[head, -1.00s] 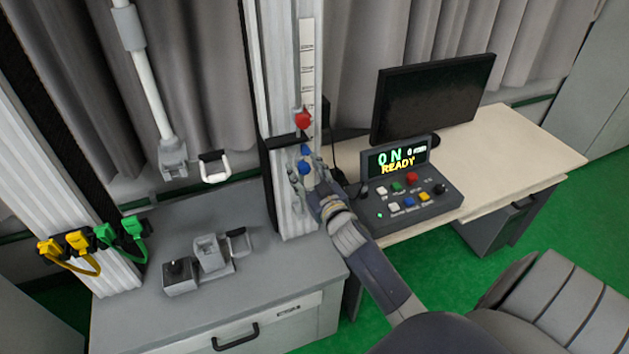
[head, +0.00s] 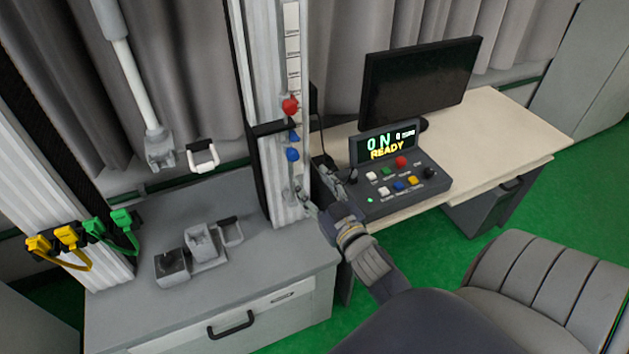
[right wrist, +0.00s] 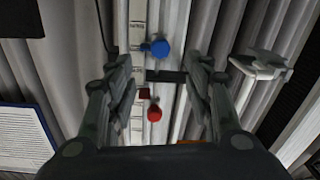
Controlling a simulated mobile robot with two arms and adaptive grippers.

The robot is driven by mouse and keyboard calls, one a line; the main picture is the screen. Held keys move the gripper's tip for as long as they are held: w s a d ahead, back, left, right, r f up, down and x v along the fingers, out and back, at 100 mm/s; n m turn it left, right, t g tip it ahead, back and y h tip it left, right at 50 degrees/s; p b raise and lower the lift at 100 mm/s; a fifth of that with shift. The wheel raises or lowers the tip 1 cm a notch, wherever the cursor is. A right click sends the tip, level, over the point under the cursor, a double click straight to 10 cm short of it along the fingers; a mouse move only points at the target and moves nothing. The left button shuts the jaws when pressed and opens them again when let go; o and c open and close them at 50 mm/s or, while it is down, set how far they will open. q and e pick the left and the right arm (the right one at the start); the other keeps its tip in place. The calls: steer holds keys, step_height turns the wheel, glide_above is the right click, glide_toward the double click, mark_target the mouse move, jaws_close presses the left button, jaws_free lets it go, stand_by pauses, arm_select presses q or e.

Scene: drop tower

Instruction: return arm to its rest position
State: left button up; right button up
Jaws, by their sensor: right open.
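My right gripper (head: 316,184) is open and empty, low beside the tower column (head: 258,82) and just left of the control console (head: 415,190). In the right wrist view, its two fingers (right wrist: 162,82) stand apart, with the column's scale, a blue knob (right wrist: 160,48) and a red knob (right wrist: 154,113) visible between and beyond them. In the head view, the red knob (head: 290,105) sits on the column above the blue knob (head: 292,154). My right arm reaches in from the lower right. My left gripper is not in view.
The console display reads ON and READY. A black monitor (head: 420,80) stands on the cream desk (head: 505,125). A grey cabinet (head: 130,325) carries a small grey fixture (head: 200,243). Yellow straps (head: 68,238) and green straps (head: 122,220) hang at left.

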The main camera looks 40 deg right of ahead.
steer(key=s+a+f+g+y+b, duration=0.1)
steer(key=s+a+f+g, duration=0.15)
steer(key=f, duration=0.95)
steer(key=s+a+f+g+b, duration=0.1)
steer(key=s+a+f+g, duration=0.15)
steer(key=f, duration=0.95)
steer(key=s+a+f+g+y+b, duration=0.1)
steer(key=s+a+f+g+b, duration=0.2)
steer(key=f, duration=0.9)
steer(key=s+a+f+n+g+y, duration=0.15)
steer(key=s+f+g, duration=0.25)
steer(key=s+f, duration=1)
arm_select(q)
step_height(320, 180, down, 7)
steer(key=b, duration=0.2)
arm_select(e)
steer(key=s+a+f+g, duration=0.1)
steer(key=s+f+g, duration=0.1)
steer(key=s+f, duration=0.3)
steer(key=s+a+f+n+g, duration=0.1)
steer(key=s+f, duration=0.5)
steer(key=s, duration=0.8)
steer(key=shift+a+f+g, duration=0.2)
steer(key=shift+a+g, duration=0.05)
steer(key=shift+g, duration=0.65)
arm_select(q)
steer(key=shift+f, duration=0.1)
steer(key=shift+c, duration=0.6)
arm_select(e)
steer(key=shift+c, duration=0.4)
